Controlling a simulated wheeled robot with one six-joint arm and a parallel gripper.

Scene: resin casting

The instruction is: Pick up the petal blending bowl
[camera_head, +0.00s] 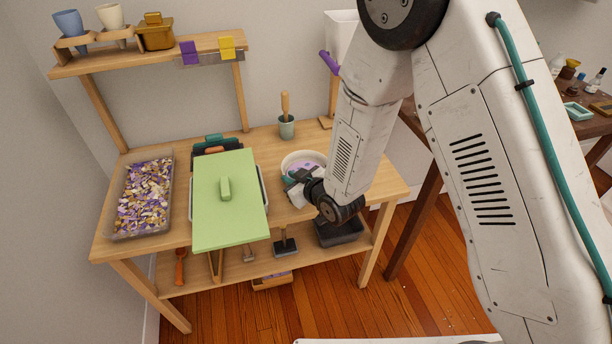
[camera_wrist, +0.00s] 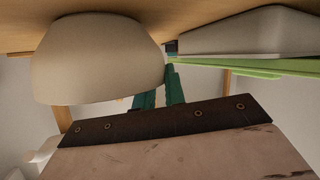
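The petal blending bowl (camera_head: 318,156) is a cream, round bowl with lilac stuff inside, upright on the right half of the wooden bench. My gripper (camera_head: 291,179) is at the bowl's near left side, low over its rim. In the wrist view, which is upside down, the bowl (camera_wrist: 95,60) fills the upper left. The teal fingers (camera_wrist: 160,88) stand a little apart at the bowl's edge. One finger is partly hidden behind the bowl's wall and the other shows beside it. Whether they touch the wall I cannot tell.
A green lid (camera_head: 231,215) covers a pale container just left of the bowl. A tray of petals (camera_head: 146,200) lies at far left. A green cup with a wooden-handled tool (camera_head: 286,127) stands behind the bowl. A dark bin (camera_head: 340,232) is on the lower shelf.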

